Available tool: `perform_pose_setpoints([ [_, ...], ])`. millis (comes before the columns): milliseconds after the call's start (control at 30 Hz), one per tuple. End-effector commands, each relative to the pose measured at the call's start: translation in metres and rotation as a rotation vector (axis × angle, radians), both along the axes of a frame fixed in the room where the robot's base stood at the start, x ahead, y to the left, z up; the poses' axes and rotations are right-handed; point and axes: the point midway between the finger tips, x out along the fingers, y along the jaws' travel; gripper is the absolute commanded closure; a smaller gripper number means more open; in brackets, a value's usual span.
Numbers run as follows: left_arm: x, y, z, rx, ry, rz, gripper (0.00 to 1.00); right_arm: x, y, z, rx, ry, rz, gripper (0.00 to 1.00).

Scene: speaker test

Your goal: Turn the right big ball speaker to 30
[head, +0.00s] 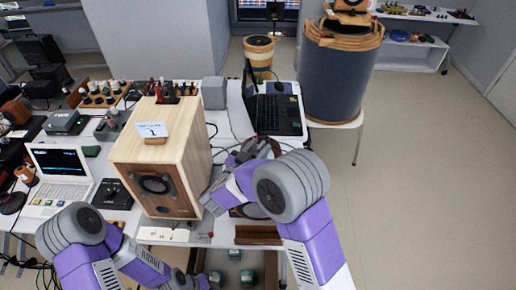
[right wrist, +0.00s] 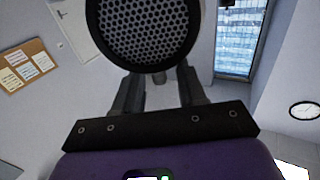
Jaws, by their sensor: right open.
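In the head view my right gripper (head: 243,152) is over the table, right of the wooden box speaker, and my arm hides much of the spot.
A large wooden box speaker (head: 155,160) with a card on top stands left of my right arm. A black laptop (head: 277,112) is behind my right gripper. A white laptop (head: 62,172) is at left. A big blue drum (head: 340,75) stands back right. The floor at right is clear.

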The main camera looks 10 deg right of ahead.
Motion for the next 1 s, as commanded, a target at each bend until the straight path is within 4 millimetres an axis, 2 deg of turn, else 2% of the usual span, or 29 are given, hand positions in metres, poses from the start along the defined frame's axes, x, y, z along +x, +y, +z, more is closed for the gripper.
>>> perform_pose_setpoints([
  [300, 0.0, 0.0, 0.001, 0.0, 0.0, 0.0, 0.57, -0.033, 0.036, 0.0, -0.001, 0.001, 0.006, 0.6],
  [500, 0.0, 0.0, 0.002, 0.0, 0.0, 0.0, 0.57, -0.049, 0.051, 0.0, -0.001, 0.001, 0.002, 0.6],
  [1000, 0.0, 0.0, 0.002, 0.0, 0.0, 0.0, 0.57, -0.051, 0.053, 0.0, 0.0, 0.0, 0.001, 0.6],
])
